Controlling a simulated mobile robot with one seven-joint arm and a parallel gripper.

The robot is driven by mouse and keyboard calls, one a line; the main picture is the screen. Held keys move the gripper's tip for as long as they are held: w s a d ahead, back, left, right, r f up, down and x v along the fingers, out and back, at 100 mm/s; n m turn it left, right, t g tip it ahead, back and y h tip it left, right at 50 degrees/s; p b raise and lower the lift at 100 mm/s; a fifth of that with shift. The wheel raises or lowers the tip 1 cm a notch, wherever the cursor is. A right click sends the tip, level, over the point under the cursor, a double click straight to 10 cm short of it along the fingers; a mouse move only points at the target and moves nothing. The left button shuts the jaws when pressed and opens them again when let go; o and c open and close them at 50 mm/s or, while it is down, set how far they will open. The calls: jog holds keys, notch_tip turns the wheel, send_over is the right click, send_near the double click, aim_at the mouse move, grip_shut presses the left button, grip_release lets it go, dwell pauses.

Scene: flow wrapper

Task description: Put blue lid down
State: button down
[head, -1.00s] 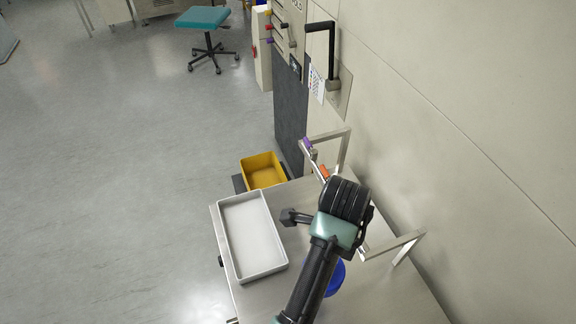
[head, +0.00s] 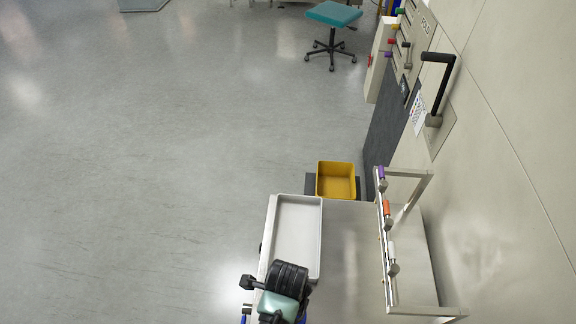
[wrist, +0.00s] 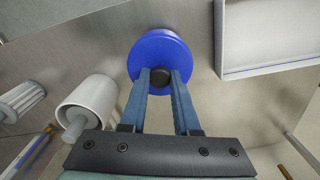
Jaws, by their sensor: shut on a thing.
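The blue lid (wrist: 160,52) is a round disc with a dark knob (wrist: 160,77) on top, in the upper middle of the wrist view. My gripper (wrist: 161,76) is shut on this knob, one finger on each side. Brushed metal shows behind the lid; I cannot tell whether the lid touches it. In the head view my arm covers the lid's place at the bottom, and only small blue bits show beside the arm.
A white tray (head: 313,240) lies on the metal table (head: 350,260), with a yellow bin (head: 336,180) beyond it. A metal rail frame (head: 388,270) stands at the right. A white cylinder (wrist: 86,104) and a ribbed white part (wrist: 22,99) are left of my fingers.

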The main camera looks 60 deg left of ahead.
jog(key=shift+f, duration=2.05)
jog(key=shift+d+f, duration=0.1)
jog(key=c, duration=0.6)
grip_release()
jog(key=shift+c, duration=0.2)
notch_tip(320, 180, up, 12)
jog(key=shift+r, duration=0.15)
jog(key=shift+w, duration=0.1)
